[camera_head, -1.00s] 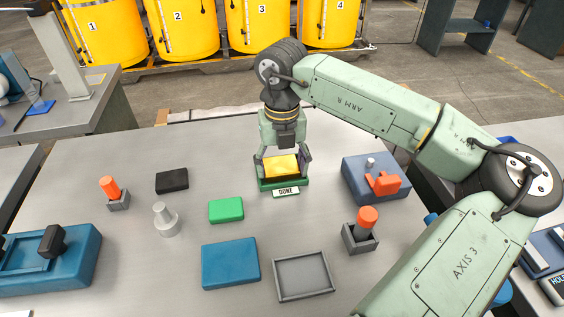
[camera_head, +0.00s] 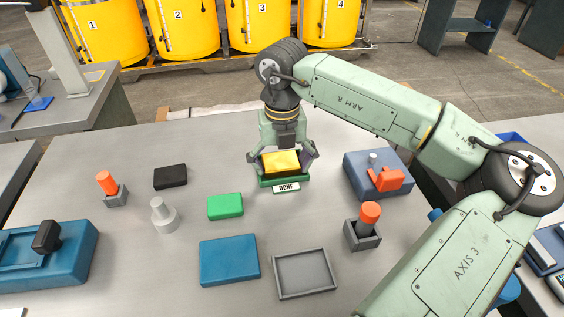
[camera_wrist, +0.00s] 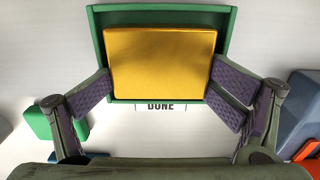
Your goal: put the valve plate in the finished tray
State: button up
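The valve plate is a yellow block (camera_head: 281,163) lying in the green finished tray (camera_head: 284,182), which has a DONE label at its front. In the wrist view the plate (camera_wrist: 160,62) lies inside the rim of the tray (camera_wrist: 165,12) and fills most of it. My gripper (camera_head: 283,156) is directly above the tray. Whether a pad tip still touches the plate is hard to tell.
A blue fixture with an orange part (camera_head: 385,180) stands right of the tray. An orange-topped peg (camera_head: 370,213) is nearer right.

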aim_at(282, 165)
jog(key=shift+r+p, duration=0.45)
notch_tip(282, 165, up, 13)
jog(key=shift+f+b, duration=0.15)
jog(key=shift+b, duration=0.5)
